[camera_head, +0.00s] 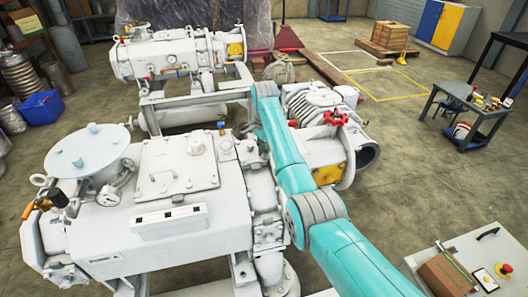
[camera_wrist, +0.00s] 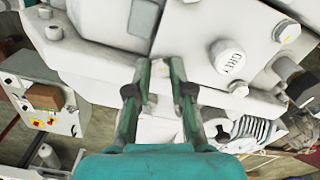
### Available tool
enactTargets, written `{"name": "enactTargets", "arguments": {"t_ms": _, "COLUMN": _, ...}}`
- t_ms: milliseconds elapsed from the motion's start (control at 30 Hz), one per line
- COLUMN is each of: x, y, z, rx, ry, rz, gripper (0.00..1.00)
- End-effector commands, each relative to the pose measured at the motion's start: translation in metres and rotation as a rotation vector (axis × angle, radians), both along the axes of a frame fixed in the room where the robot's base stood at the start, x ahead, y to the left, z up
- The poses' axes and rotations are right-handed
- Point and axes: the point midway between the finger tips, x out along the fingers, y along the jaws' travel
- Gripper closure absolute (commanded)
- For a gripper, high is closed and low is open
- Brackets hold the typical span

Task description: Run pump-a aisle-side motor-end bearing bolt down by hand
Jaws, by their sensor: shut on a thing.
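My gripper (camera_wrist: 160,62) shows in the wrist view, with its two dark green fingers tilted toward each other against the white pump casing (camera_wrist: 100,65). It is shut on a small pale piece between the fingertips, where the bolt is. The bolt's head and thread cannot be made out, nor how far it is seated. In the head view my teal arm reaches over the right end of the near white pump (camera_head: 110,240). My gripper is hidden there, and no bolt can be picked out.
Another white pump (camera_head: 180,52) stands behind. A ribbed unit with a red handwheel (camera_head: 335,118) is close to the right of my arm. A white cabinet (camera_head: 430,262) with a red stop button stands at lower right. Floor around the dark tool table (camera_head: 450,100) is mostly clear.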

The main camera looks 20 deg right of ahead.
Motion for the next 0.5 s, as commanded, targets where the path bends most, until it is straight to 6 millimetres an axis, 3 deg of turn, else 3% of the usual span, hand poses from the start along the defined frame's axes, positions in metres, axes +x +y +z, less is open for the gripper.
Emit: {"name": "enactTargets", "arguments": {"t_ms": 500, "x": 0.0013, "y": 0.0002, "z": 0.0035, "rx": 0.000, "ry": -0.005, "rz": -0.488, "gripper": 1.00}}
